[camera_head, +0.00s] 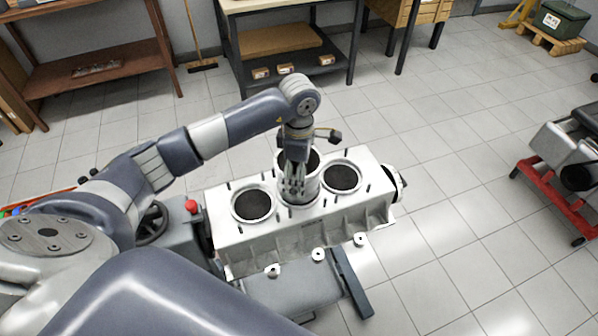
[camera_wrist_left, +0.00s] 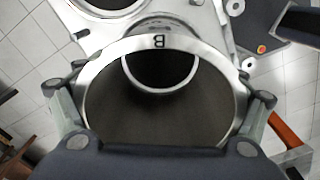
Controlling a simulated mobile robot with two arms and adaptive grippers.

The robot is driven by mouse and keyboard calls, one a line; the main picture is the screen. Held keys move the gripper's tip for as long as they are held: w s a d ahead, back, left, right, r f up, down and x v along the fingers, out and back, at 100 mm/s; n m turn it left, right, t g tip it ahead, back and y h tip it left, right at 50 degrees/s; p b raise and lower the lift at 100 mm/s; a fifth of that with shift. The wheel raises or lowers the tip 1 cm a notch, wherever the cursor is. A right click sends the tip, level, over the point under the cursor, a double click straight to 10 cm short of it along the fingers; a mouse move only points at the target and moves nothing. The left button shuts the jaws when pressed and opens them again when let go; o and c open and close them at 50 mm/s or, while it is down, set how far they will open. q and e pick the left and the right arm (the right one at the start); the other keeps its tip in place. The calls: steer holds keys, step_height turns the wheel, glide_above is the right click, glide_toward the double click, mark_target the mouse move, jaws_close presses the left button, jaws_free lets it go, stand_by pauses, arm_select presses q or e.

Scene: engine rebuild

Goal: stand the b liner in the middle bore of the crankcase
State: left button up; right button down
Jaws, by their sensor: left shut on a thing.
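The white crankcase (camera_head: 236,240) lies lengthwise on a stand, with its left bore (camera_head: 253,205) and right bore (camera_head: 341,177) open. My left gripper (camera_head: 294,186) points down over the middle of the block, shut on the metal b liner (camera_head: 312,180). The liner is roughly upright at the middle bore, which it largely hides; I cannot tell whether its lower end is inside. In the left wrist view the fingers of my left gripper (camera_wrist_left: 160,97) grip opposite sides of the liner (camera_wrist_left: 108,62), whose rim is marked B. A pale ring shows through it. My right gripper is not in view.
A red button (camera_head: 191,205) stands at the crankcase's left end. A dark workbench (camera_head: 290,72) is behind, and a red-framed stand (camera_head: 550,195) is at the right. Short studs rise from the crankcase top around the bores. The floor right of the crankcase is clear.

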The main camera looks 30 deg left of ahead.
arm_select(q)
steer(key=shift+f+b, duration=0.65)
steer(key=shift+f, duration=0.1)
steer(key=o, duration=1.4)
steer(key=shift+r, duration=0.15)
steer(key=shift+r+p, duration=0.7)
steer(key=shift+r, duration=0.7)
steer(key=shift+o, duration=0.4)
steer(key=shift+r, duration=0.15)
step_height(320, 180, up, 12)
